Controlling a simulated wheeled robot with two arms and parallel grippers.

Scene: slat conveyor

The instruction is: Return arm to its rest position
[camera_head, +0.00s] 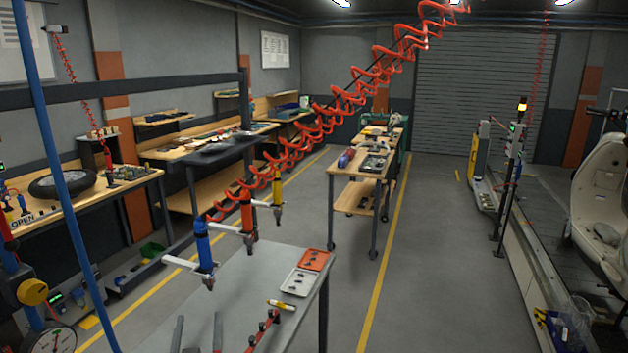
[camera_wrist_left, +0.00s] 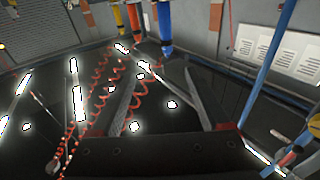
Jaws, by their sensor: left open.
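My left gripper (camera_head: 198,335) shows at the bottom edge of the head view, over the near end of the grey table (camera_head: 245,290). Its two grey fingers stand apart with nothing between them. In the left wrist view the fingers (camera_wrist_left: 160,75) are also spread and empty, with a dark, shiny surface behind them. A blue hanging tool (camera_head: 205,250), a red one (camera_head: 246,215) and a yellow one (camera_head: 277,190) are beyond the gripper, apart from it. My right arm and right gripper are not in view.
A red bar with dark knobs (camera_head: 264,331) lies right of the gripper. A white tray (camera_head: 300,282) and an orange tray (camera_head: 315,260) hold small parts at the table's far right. A blue pole (camera_head: 70,190) stands left. The aisle right of the table is clear.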

